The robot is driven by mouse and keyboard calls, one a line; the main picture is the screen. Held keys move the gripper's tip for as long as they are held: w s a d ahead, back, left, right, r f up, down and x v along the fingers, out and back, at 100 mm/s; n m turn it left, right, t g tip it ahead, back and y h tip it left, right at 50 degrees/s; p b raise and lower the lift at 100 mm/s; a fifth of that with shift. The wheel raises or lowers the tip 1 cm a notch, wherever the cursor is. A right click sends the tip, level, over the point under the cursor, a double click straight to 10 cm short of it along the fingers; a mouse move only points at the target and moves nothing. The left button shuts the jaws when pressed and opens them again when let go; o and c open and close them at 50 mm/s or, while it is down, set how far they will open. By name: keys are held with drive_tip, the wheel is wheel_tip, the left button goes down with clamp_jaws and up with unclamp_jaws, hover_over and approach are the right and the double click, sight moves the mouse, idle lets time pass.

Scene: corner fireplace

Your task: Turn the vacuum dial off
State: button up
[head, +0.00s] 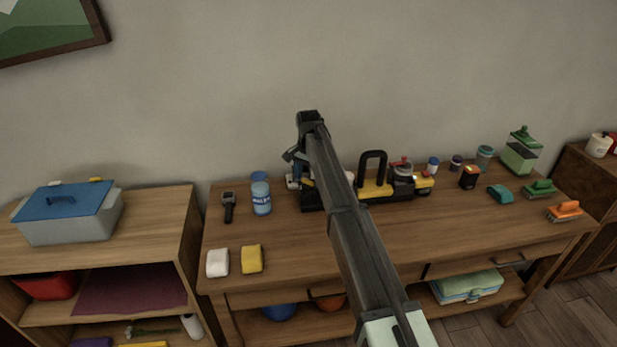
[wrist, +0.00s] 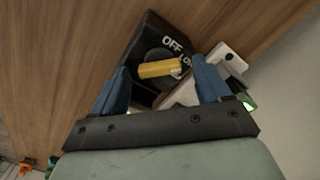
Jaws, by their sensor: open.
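The vacuum dial is a yellow bar-shaped knob (wrist: 160,69) on a black housing (wrist: 150,33) in the wrist view. White letters "OFF" and a partly visible "LO" are printed on the housing. The knob lies nearly level in the picture, its right end by "LO" and below "OFF". My gripper (wrist: 161,69) is open, with one blue finger on each side of the knob; I cannot tell whether they touch it.
A blue-labelled bottle (head: 261,197) and a small dark tool (head: 228,206) stand left of the vacuum on the wooden table (head: 300,238). White (head: 217,263) and yellow (head: 252,259) blocks lie in front. A white piece (wrist: 225,60) sits close beside the right finger.

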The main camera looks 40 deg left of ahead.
drive_tip(key=shift+f, duration=0.1)
drive_tip(key=shift+c, duration=0.2)
drive_tip(key=c, duration=1)
drive_tip(key=n, duration=0.4)
drive_tip(key=shift+n, duration=2.4)
